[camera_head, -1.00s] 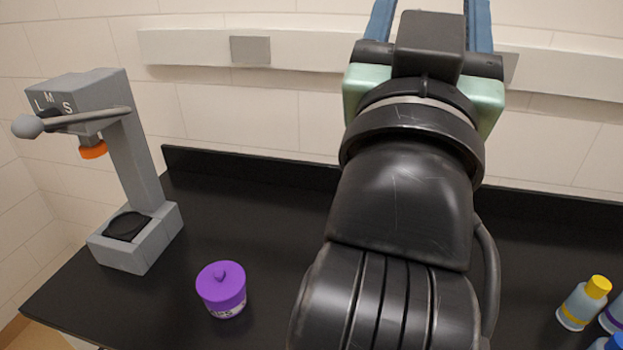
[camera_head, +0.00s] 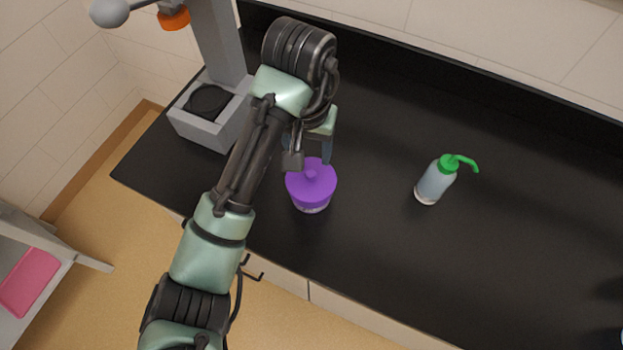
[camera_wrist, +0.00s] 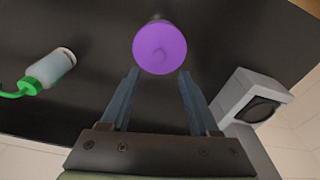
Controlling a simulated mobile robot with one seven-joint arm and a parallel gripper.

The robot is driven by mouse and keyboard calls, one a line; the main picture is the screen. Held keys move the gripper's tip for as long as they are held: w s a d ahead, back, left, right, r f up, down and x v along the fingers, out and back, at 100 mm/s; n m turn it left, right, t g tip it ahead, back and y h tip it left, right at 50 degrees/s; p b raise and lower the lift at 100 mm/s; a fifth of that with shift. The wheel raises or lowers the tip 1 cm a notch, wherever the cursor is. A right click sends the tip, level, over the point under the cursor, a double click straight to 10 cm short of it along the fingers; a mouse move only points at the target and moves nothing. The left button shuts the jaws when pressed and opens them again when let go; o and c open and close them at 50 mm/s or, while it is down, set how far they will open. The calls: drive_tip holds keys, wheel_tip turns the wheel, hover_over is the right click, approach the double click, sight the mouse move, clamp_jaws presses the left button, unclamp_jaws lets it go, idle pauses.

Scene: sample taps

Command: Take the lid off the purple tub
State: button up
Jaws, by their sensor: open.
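The purple tub (camera_head: 311,203) stands upright on the black counter, with its purple knobbed lid (camera_head: 322,184) on top. In the wrist view the lid (camera_wrist: 160,48) lies just beyond the fingertips and between their lines. My gripper (camera_wrist: 157,72) is open and empty, its two blue-grey fingers on either side of the gap. In the head view my gripper (camera_head: 309,152) is just behind the tub, at about lid height or above; the exact gap is hard to tell. My arm hides part of the counter left of the tub.
A grey tap stand (camera_head: 207,120) with an orange nozzle (camera_head: 174,19) stands at the left of the counter. A wash bottle (camera_head: 434,184) with a green spout stands to the right of the tub.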

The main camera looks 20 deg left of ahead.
sight(311, 173)
drive_tip(key=f, duration=0.3)
drive_tip(key=shift+w+a+f, duration=0.1)
drive_tip(key=shift+w+f, duration=0.05)
drive_tip(key=shift+w, duration=0.1)
drive_tip(key=shift+w+f+p, duration=0.15)
drive_tip(key=shift+f+p, duration=0.2)
drive_tip(key=shift+f, duration=1)
drive_tip(key=shift+w+f+p, duration=0.15)
drive_tip(key=shift+f+p, duration=0.2)
drive_tip(key=shift+f, duration=0.95)
clamp_jaws()
